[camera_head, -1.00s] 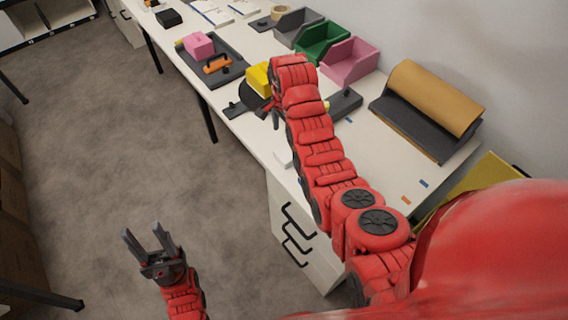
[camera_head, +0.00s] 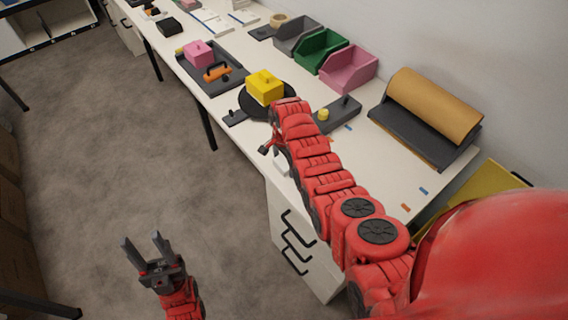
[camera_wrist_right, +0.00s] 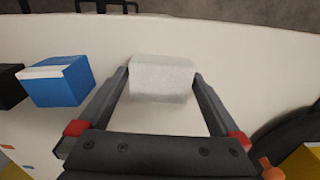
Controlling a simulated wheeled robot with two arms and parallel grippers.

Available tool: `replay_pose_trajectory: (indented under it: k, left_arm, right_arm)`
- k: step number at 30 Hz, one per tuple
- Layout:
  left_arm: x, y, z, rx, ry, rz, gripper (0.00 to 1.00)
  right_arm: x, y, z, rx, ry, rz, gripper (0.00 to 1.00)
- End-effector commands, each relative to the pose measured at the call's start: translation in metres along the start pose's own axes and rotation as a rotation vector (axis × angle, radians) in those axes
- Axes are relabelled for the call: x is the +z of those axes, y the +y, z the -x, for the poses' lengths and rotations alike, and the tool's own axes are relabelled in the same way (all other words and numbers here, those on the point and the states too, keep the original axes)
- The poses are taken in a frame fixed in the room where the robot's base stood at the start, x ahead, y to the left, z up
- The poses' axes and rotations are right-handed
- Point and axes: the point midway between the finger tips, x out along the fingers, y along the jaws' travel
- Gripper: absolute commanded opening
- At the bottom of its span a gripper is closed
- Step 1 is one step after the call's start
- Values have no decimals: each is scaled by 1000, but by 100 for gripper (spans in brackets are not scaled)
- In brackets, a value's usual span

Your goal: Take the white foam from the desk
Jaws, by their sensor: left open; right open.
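The white foam (camera_wrist_right: 162,78) is a pale block on the white desk (camera_head: 372,170). In the right wrist view it lies between the two fingers of my right gripper (camera_wrist_right: 162,80), which is open around it. I cannot tell whether the fingers touch it. In the head view only a small white piece (camera_head: 281,164) shows beside my right arm, near the desk's front edge. My right gripper (camera_head: 267,148) is mostly hidden there by its own arm. My left gripper (camera_head: 146,247) is open and empty over the floor, away from the desk.
A blue and white box (camera_wrist_right: 58,82) lies left of the foam in the right wrist view. A yellow block (camera_head: 265,86) sits on a black round base. Grey, green (camera_head: 321,50) and pink bins line the back. A brown paper roll (camera_head: 433,103) stands at the right.

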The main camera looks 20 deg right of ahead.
Motion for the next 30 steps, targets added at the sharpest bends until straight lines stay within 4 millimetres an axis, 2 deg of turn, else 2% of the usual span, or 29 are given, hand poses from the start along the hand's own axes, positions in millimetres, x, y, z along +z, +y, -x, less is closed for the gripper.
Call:
replay_pose_trajectory:
  k: [5, 16, 25, 30]
  left_arm:
    - [0, 0, 0, 0, 0, 0, 50]
    - [0, 0, 0, 0, 0, 0, 50]
    - [0, 0, 1, 0, 0, 0, 50]
    - [1, 0, 4, 0, 0, 0, 50]
  right_arm:
    - [0, 0, 0, -1, 0, 0, 100]
    - [0, -1, 1, -2, 1, 0, 35]
    - [0, -1, 2, -2, 1, 0, 34]
    - [-1, -3, 10, -8, 3, 0, 34]
